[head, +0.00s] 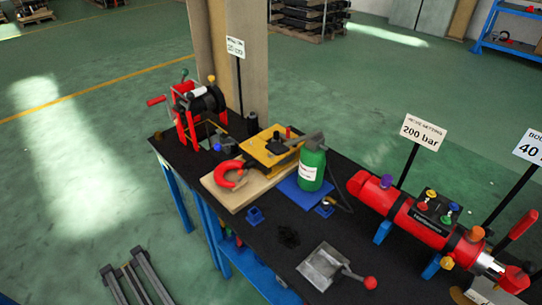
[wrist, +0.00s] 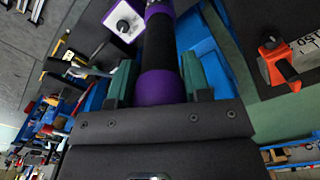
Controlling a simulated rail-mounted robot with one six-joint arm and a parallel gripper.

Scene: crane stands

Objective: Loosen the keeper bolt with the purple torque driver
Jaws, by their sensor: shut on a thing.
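The purple torque driver (wrist: 160,90) fills the upper middle of the wrist view, with a purple collar and a black grip. A pale square part with a round dial (wrist: 123,24) and purple edges shows at its upper left. My gripper (wrist: 157,74) is shut on the driver between its green-padded fingers. The driver's far end runs out of the top of the wrist view. Neither my gripper nor the driver shows in the head view. I cannot pick out the keeper bolt in either view.
The floor at left is largely open.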

